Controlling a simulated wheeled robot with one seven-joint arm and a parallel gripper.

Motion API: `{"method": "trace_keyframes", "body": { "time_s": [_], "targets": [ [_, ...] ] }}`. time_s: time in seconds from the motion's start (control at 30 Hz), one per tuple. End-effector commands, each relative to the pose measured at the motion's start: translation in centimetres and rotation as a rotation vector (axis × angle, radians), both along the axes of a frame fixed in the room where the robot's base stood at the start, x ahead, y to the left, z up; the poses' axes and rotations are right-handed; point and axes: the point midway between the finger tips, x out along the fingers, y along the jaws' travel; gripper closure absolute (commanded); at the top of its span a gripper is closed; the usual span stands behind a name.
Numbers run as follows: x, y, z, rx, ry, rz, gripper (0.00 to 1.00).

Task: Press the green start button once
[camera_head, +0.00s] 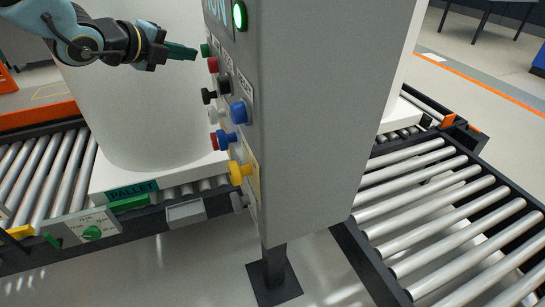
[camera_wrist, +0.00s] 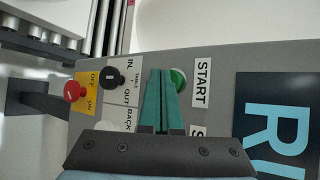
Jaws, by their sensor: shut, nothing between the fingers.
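The green start button (camera_head: 205,50) sits at the top of the row of controls on the left face of the grey control box (camera_head: 310,120). In the wrist view the green button (camera_wrist: 178,78) is next to the START label (camera_wrist: 201,82), partly hidden behind my right finger. My gripper (camera_head: 195,53) is shut and empty, its teal fingers pointing at the button from the left. In the head view the tips look just short of the button; I cannot tell whether they touch. In the wrist view my gripper (camera_wrist: 161,72) lies a little left of the button's middle.
A white tank (camera_head: 135,110) on a pallet stands behind. Roller conveyors (camera_head: 440,215) flank the box.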

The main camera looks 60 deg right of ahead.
Motion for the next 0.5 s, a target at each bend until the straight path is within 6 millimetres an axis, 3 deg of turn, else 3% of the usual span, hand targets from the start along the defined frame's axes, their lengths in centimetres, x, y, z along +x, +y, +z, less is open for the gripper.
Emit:
{"method": "trace_keyframes", "body": {
  "time_s": [0.5],
  "targets": [
    [0.76,0.93,0.00,0.001,0.000,0.002,1.00]
  ]
}}
